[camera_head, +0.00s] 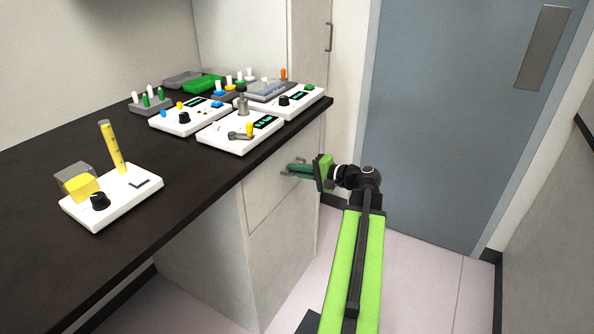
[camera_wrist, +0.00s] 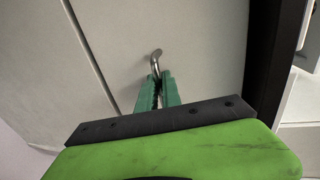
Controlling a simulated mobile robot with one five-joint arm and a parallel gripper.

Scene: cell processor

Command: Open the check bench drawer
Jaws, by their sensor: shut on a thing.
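The check bench drawer (camera_head: 270,185) is a pale grey front under the dark bench top, and it looks closed or nearly so. It also shows in the wrist view (camera_wrist: 110,30). Its metal handle (camera_wrist: 156,57) stands out from the front, with one end showing past my fingertips. My gripper (camera_head: 294,169) has green fingers and reaches the drawer front from the right. In the wrist view my gripper (camera_wrist: 158,82) is shut on the handle. Most of the handle is hidden between and behind the fingers.
The dark bench top (camera_head: 60,160) overhangs just above my gripper. It carries several white devices, such as one with a yellow tube (camera_head: 120,195), and racks at the back. A grey door (camera_head: 440,120) stands behind on the right. The pale floor (camera_head: 420,290) right of the drawer is clear.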

